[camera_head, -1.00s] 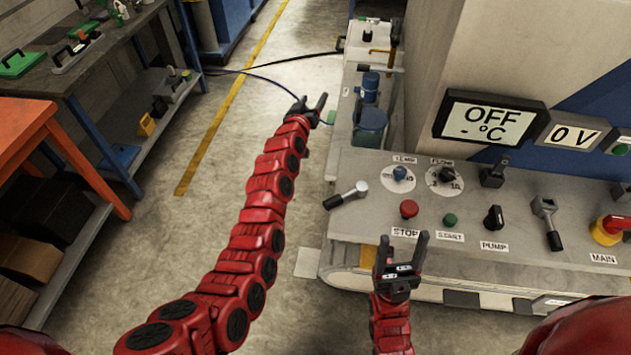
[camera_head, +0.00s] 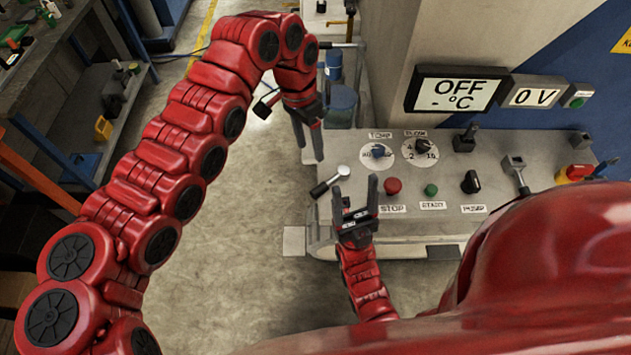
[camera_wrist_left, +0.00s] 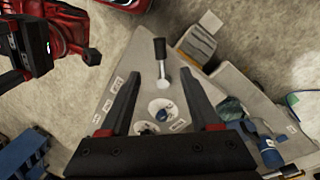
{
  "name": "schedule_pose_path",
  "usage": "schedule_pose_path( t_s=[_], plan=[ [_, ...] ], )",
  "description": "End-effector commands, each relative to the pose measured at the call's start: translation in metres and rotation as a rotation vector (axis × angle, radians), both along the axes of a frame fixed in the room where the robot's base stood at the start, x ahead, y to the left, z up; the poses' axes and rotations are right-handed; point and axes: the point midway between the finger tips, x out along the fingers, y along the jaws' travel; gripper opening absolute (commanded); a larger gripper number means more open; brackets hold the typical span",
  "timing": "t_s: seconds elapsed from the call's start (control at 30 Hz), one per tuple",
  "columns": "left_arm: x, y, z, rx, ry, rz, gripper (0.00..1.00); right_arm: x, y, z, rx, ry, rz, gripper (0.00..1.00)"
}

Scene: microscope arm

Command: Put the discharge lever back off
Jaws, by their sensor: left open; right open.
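The likely discharge lever (camera_head: 330,181), with a black handle and silver ball end, is at the left front corner of the control panel (camera_head: 440,165). No label for it is readable. In the left wrist view the lever (camera_wrist_left: 160,50) is in line with the gap between my left fingers, its handle beyond the fingertips. My left gripper (camera_head: 309,153) is open and empty, pointing down, above and slightly left of the lever. I see no contact. My right gripper (camera_head: 356,190) is open and empty, pointing up at the panel's front edge, just right of the lever.
Right of the lever are two dials, a red STOP button (camera_head: 393,186), a green START button (camera_head: 431,190) and a black PUMP knob (camera_head: 471,182). The display (camera_head: 457,95) reads OFF. Floor left of the panel is clear.

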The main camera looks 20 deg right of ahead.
Motion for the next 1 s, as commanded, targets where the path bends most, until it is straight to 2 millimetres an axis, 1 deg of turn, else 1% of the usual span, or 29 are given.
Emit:
schedule_pose_path(
  t_s=[0.03,0.27,0.4,0.5,0.6,0.7,0.8,1.0],
  plan=[
    [-0.003,0.0,-0.007,0.002,0.009,0.001,0.63,0.0,0.0,0.008,0.0,0.0,0.0,0.65],
    [-0.012,-0.004,-0.055,0.001,0.006,0.002,0.63,0.0,0.0,0.028,0.0,0.0,0.0,0.65],
    [-0.018,-0.007,-0.087,0.0,0.005,0.001,0.63,0.0,0.0,0.04,0.0,0.0,0.0,0.65],
    [-0.022,-0.009,-0.108,-0.001,0.005,0.003,0.63,0.0,0.0,0.046,0.0,0.0,0.0,0.65],
    [-0.025,-0.012,-0.125,-0.004,0.004,0.001,0.63,0.0,0.0,0.05,0.0,0.0,0.0,0.65],
    [-0.025,-0.012,-0.136,-0.005,0.001,0.004,0.63,0.0,0.0,0.052,0.0,0.0,0.0,0.65],
    [-0.025,-0.012,-0.142,-0.004,-0.002,0.003,0.63,0.0,0.0,0.052,0.0,0.0,0.0,0.65],
    [-0.025,-0.012,-0.145,-0.004,-0.003,0.004,0.63,0.0,0.0,0.052,0.0,0.0,0.0,0.65]
  ],
)
